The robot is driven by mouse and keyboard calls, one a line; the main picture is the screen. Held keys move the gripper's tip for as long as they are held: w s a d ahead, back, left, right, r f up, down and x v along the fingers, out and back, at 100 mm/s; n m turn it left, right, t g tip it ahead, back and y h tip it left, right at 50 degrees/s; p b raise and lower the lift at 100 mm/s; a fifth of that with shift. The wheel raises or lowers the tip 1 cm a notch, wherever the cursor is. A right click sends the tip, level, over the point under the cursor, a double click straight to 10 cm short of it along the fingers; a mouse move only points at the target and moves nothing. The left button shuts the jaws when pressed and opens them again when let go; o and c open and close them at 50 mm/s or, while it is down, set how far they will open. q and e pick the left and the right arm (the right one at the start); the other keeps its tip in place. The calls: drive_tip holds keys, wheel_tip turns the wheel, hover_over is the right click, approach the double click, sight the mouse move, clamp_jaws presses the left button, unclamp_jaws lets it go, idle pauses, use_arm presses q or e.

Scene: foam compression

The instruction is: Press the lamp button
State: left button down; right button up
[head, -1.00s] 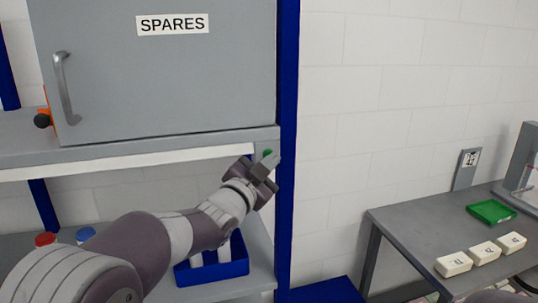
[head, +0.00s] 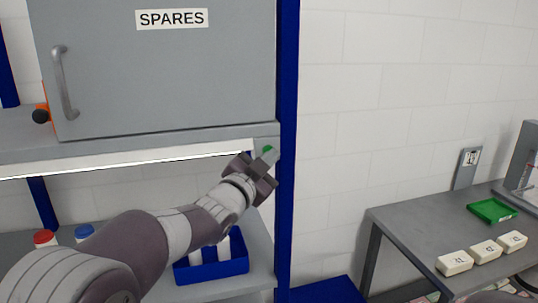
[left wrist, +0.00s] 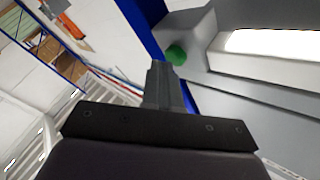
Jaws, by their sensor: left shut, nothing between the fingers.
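The lamp button (head: 268,149) is a small green knob at the right end of the shelf's front edge. It also shows in the left wrist view (left wrist: 176,54), on the end of a grey block. My left gripper (head: 267,158) is shut and empty, with its fingertips right at the button in the head view. In the left wrist view its fingertips (left wrist: 158,66) are just below and left of the button. Whether they touch it I cannot tell. The lamp strip (head: 130,162) under the shelf is bright white. My right gripper is not in view.
A grey SPARES cabinet (head: 160,70) stands on the shelf above the arm. A blue post (head: 287,120) rises just right of the button. A blue bin (head: 215,268) and red-capped and blue-capped bottles sit below. A table (head: 400,218) with a green tray (head: 491,211) is at the right.

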use_arm(q)
drive_tip(key=s+d+b, duration=0.2)
drive_tip(key=s+b, duration=0.2)
drive_tip(key=s, duration=0.1)
drive_tip(key=shift+s+b, duration=0.4)
drive_tip(key=c, duration=1.8)
unclamp_jaws()
